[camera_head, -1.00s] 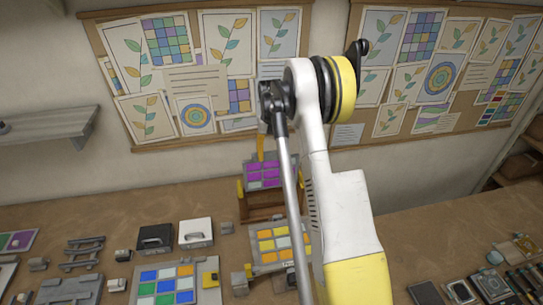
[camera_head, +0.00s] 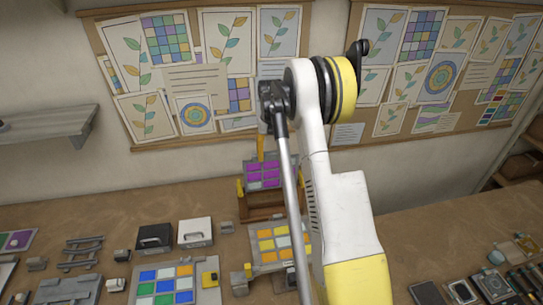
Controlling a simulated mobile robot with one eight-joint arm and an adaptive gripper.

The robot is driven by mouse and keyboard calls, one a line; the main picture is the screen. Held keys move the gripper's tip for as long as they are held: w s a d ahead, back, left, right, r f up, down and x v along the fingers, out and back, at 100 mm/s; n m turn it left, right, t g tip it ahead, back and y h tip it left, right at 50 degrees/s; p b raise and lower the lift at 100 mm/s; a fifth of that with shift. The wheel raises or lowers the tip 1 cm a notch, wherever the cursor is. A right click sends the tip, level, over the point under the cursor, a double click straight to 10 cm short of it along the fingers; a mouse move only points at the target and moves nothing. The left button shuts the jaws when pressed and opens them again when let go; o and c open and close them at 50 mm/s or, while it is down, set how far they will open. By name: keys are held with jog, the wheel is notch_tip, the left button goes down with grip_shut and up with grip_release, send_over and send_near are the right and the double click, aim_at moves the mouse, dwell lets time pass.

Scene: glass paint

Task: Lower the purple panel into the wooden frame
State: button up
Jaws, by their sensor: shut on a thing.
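The purple panel (camera_head: 264,172), a grey plate with several purple squares, is in the middle of the head view. It is tilted and sits at the top of the wooden frame (camera_head: 262,213), a brown wooden piece standing on the bench. Whether the panel touches the frame I cannot tell. My gripper (camera_head: 261,148) shows only as a narrow yellow part at the panel's upper edge, shut on the panel. The rest of my gripper and part of the frame's right side are hidden by my arm.
A panel with yellow and orange squares (camera_head: 268,243) lies in front of the frame. A blue and green panel (camera_head: 165,285), a black box (camera_head: 154,237) and a white box (camera_head: 195,232) lie to the left. Bare bench shows right of my arm.

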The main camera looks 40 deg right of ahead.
aim_at(271, 168)
jog(key=shift+f+b, duration=6.45)
jog(key=shift+f, duration=1.4)
jog(key=o, duration=1.3)
jog(key=shift+r, duration=0.1)
jog(key=shift+o, duration=0.2)
jog(key=shift+r, duration=0.1)
notch_tip(271, 168, up, 7)
jog(key=p, duration=0.3)
